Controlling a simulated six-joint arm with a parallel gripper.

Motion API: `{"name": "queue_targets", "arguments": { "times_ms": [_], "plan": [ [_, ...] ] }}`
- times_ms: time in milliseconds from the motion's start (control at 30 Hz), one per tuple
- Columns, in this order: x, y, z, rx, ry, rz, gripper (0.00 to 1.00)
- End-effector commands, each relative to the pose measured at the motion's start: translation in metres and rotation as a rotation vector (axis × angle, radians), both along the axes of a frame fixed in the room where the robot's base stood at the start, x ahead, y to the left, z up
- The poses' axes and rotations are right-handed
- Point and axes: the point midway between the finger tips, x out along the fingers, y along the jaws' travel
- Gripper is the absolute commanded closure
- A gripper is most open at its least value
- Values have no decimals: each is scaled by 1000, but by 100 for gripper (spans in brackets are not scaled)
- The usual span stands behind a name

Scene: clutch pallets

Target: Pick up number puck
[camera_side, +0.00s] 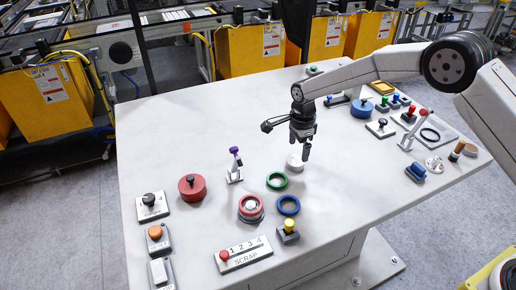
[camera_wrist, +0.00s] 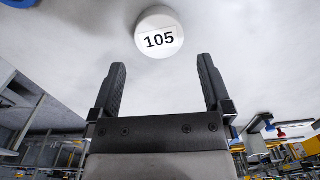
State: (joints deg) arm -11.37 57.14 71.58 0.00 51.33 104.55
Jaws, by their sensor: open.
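The number puck (camera_wrist: 159,32) is a white round disc marked 105, lying on the white table. In the side view the puck (camera_side: 295,163) sits just below my gripper (camera_side: 301,152), partly hidden by a finger. My gripper is open and empty. In the wrist view its two black fingers (camera_wrist: 163,88) are apart, and the puck lies beyond their tips, roughly in line with the gap. I cannot tell the exact height of the fingertips above the table.
Near the puck lie a green ring (camera_side: 277,181) and a blue ring (camera_side: 288,206). A red ringed piece (camera_side: 251,209), a red cylinder (camera_side: 192,188) and a purple-topped lever (camera_side: 235,166) stand to the left. Open table lies behind left.

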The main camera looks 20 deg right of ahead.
Motion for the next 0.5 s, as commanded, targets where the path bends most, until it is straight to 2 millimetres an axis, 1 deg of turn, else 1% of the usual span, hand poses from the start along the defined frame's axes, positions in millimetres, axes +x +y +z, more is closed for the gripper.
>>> {"name": "queue_targets", "arguments": {
  "times_ms": [133,233,500],
  "plan": [
    [0,1,-3,0,1,0,0],
    [0,2,-10,0,1,1,0],
    [0,5,-40,0,0,0,0]
  ]
}}
